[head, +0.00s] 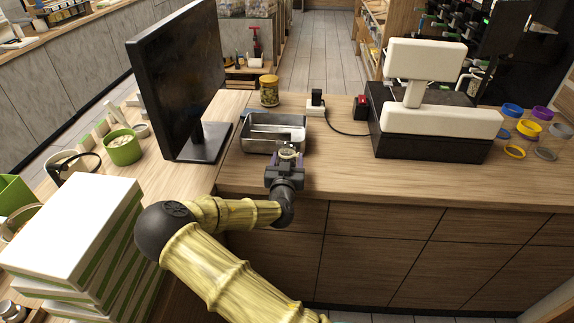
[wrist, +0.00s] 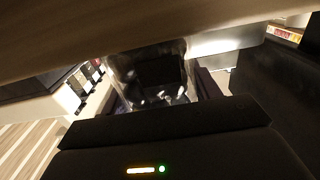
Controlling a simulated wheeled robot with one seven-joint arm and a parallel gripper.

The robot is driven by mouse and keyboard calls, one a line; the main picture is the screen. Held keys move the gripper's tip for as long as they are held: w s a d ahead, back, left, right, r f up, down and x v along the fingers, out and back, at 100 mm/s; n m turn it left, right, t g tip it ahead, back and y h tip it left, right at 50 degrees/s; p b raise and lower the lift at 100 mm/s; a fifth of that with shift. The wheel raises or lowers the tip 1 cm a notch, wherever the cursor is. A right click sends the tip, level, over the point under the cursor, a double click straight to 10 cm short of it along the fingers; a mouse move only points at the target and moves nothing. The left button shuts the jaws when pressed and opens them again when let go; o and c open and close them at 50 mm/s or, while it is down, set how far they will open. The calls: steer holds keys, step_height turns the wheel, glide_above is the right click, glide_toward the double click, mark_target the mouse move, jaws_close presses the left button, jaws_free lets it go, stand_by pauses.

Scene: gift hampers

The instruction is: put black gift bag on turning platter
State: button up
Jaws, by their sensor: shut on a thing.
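My gripper (head: 288,160) is over the wooden counter, at the near edge of a metal tray (head: 258,146). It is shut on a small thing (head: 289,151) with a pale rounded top. In the wrist view the held thing (wrist: 158,72) looks clear and shiny with a dark middle, between the two fingers; I cannot tell what it is. I cannot pick out a black gift bag or a turning platter in either view.
A black monitor (head: 180,75) stands left of the tray. A jar (head: 269,91) and a white adapter (head: 316,105) stand behind it. A cash register (head: 430,130) stands right. White boxes (head: 75,230) are stacked at front left. The counter right of my gripper is clear.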

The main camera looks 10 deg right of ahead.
steer(key=shift+r, duration=0.15)
step_height(320, 180, up, 10)
steer(key=shift+f+b, duration=0.1)
steer(key=shift+b, duration=0.4)
steer(key=shift+f, duration=0.1)
stand_by(0.5)
